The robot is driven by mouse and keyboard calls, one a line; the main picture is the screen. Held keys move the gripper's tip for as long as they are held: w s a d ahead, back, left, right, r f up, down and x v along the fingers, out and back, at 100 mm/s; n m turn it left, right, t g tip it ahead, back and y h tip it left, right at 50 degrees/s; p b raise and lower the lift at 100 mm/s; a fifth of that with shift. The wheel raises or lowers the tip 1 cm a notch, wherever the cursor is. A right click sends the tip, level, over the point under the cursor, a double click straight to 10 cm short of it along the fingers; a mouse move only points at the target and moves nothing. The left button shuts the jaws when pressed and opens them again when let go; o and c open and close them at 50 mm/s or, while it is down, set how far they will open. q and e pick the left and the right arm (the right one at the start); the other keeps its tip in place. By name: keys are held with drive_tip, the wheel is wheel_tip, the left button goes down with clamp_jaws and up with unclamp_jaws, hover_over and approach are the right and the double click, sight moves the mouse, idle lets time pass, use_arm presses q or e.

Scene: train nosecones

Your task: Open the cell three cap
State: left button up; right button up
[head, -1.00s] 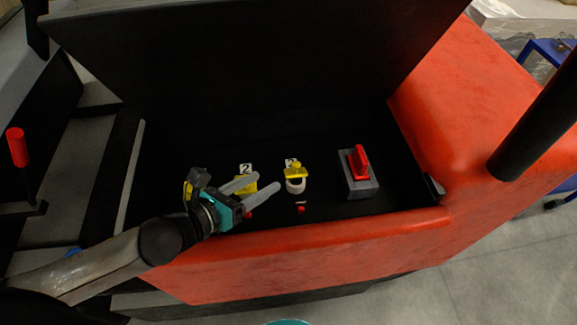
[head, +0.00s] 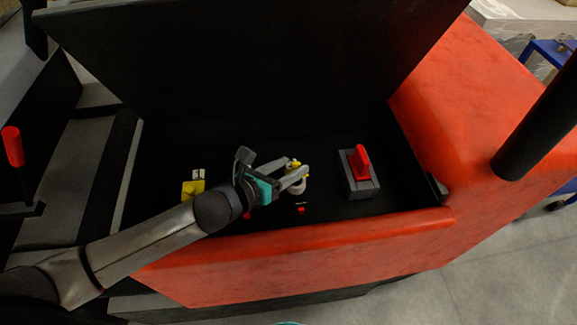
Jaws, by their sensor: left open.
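The yellow cap (head: 293,164) with a white ring-shaped neck (head: 300,187) stands at the right of the row in the black compartment; I take it as the cell three cap, though its number is not legible. My left gripper (head: 295,165) is open, its fingers reaching to this cap and partly covering it. I cannot tell whether they touch it. Another yellow cap (head: 192,188) with a white label stands at the left of the row. The middle cap is hidden behind my gripper. My right gripper is not in view.
A grey block with a red handle (head: 361,161) stands right of the caps. Small red parts (head: 302,210) lie in front of them. The red front wall (head: 320,248) and raised black lid (head: 250,60) bound the compartment.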

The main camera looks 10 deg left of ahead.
use_arm(q)
drive_tip(key=shift+c, duration=0.4)
clamp_jaws()
drive_tip(key=shift+w+a+r+p, duration=0.1)
drive_tip(key=shift+r+p, duration=0.1)
drive_tip(key=shift+p, duration=0.25)
drive_tip(key=w+n+g+p, duration=0.1)
drive_tip(key=p, duration=0.2)
drive_tip(key=r+g+p, duration=0.1)
drive_tip(key=p, duration=0.3)
drive_tip(key=shift+w+a+n+g, duration=0.3)
drive_tip(key=shift+w+n, duration=0.1)
drive_tip(key=w+g+p, duration=0.1)
drive_tip(key=p, duration=0.2)
drive_tip(key=shift+a+n+g, duration=0.15)
drive_tip(key=shift+n+g, duration=0.15)
drive_tip(key=shift+n, duration=0.1)
drive_tip(key=shift+w+a+f+n+g+p, duration=0.15)
drive_tip(key=shift+w+n+g+p, duration=0.15)
drive_tip(key=shift+g+p, duration=0.15)
drive_tip(key=shift+f, duration=0.1)
